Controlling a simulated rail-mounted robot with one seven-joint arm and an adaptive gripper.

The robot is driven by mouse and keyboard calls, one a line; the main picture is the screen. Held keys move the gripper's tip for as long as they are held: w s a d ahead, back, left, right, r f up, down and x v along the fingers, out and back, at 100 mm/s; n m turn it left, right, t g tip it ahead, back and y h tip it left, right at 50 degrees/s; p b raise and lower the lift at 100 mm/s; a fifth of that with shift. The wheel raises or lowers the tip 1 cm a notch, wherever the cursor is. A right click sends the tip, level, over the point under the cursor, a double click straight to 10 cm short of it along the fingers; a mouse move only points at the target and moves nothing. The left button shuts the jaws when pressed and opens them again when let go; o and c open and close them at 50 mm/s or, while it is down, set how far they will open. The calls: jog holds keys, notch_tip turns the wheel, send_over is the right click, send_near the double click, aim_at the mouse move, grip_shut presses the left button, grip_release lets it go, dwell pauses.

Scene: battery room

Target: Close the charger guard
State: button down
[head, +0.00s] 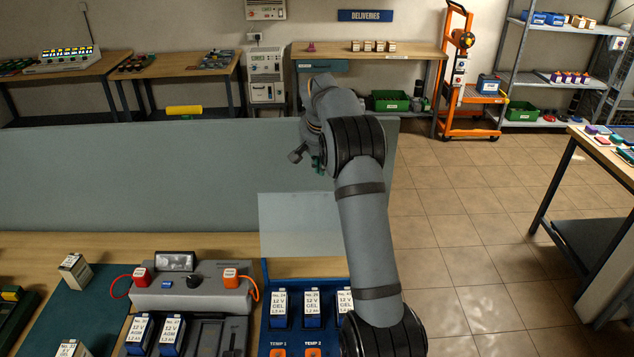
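The charger (205,294) is a grey unit on the near bench, with red and orange clamps, a dark display and a knob. Batteries stand in its front bays. A smaller pale, see-through panel (298,225) stands behind the blue tray. I cannot tell for certain which panel is the charger guard. My gripper (308,158) is in front of the wide panel's right part, apart from the yellow bar. My arm partly hides it, and its fingers are unclear.
The blue tray (265,318) holds several batteries right of the charger. The tiled floor (460,230) at right is clear. A side table (560,180) stands at far right.

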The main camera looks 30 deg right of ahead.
jog(key=f+p, duration=0.1)
jog(key=a+f+p, duration=0.1)
jog(key=f, duration=0.1)
jog(key=f+p, duration=0.1)
jog(key=shift+s+a+f, duration=0.2)
jog(key=shift+s+f, duration=0.15)
jog(key=shift+s, duration=0.05)
jog(key=shift+s+b, duration=0.2)
jog(key=shift+b, duration=0.2)
